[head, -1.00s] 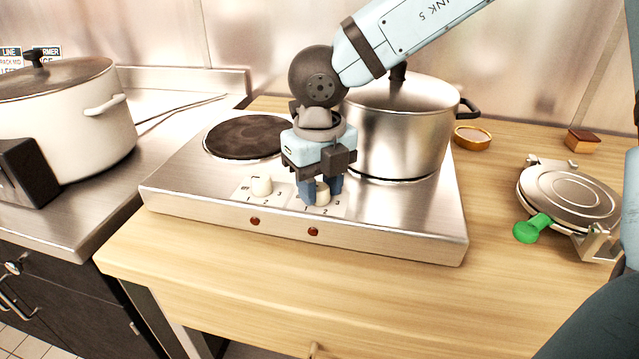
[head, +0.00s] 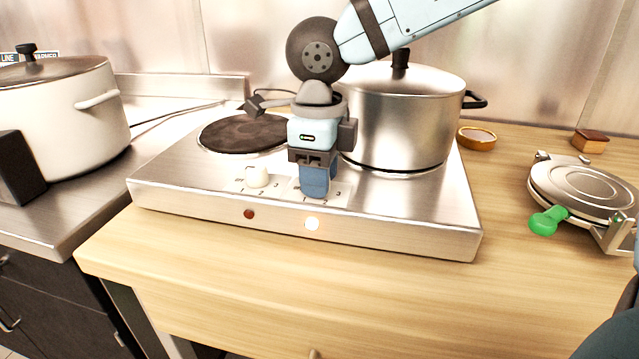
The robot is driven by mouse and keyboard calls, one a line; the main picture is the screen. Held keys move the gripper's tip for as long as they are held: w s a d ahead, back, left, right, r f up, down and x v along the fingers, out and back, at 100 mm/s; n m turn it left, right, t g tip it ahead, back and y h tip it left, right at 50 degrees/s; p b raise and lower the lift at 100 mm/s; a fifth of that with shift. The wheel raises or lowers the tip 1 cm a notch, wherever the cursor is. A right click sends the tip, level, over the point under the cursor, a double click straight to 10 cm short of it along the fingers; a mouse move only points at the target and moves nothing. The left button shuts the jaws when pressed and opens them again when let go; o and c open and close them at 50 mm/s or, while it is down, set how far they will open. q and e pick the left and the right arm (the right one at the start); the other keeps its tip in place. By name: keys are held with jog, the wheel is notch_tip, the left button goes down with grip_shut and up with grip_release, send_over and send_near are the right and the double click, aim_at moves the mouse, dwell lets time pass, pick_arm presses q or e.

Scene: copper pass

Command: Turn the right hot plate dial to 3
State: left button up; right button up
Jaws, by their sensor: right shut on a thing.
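The steel double hot plate (head: 400,222) stands on the wooden counter. Its right dial is hidden behind the fingers of my right gripper (head: 314,192), which is shut on it from above. The number 3 shows on the panel just right of the fingers. The setting of the dial's pointer cannot be seen. The left dial (head: 257,177) is cream-coloured and uncovered. The right indicator light (head: 312,224) glows white; the left indicator light (head: 249,214) is dark red. My left gripper is not in view.
A lidded steel pot (head: 405,120) stands on the right plate, close behind my right gripper. The left plate (head: 245,133) is bare. A waffle iron (head: 583,188) with a green handle stands at right. A white lidded pot (head: 62,115) stands at left.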

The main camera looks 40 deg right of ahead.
jog(key=n+b, duration=0.1)
jog(key=n, duration=0.2)
jog(key=shift+n, duration=0.4)
jog(key=n, duration=0.2)
jog(key=shift+n, duration=0.3)
jog(key=n, duration=0.2)
jog(key=shift+n, duration=0.4)
jog(key=n, duration=0.2)
jog(key=shift+n, duration=0.4)
jog(key=n, duration=0.4)
jog(key=n+p, duration=0.1)
jog(key=n, duration=0.3)
jog(key=n+p, duration=0.1)
jog(key=n, duration=0.5)
jog(key=shift+n, duration=0.5)
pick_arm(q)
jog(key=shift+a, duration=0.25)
pick_arm(e)
jog(key=shift+n, duration=0.3)
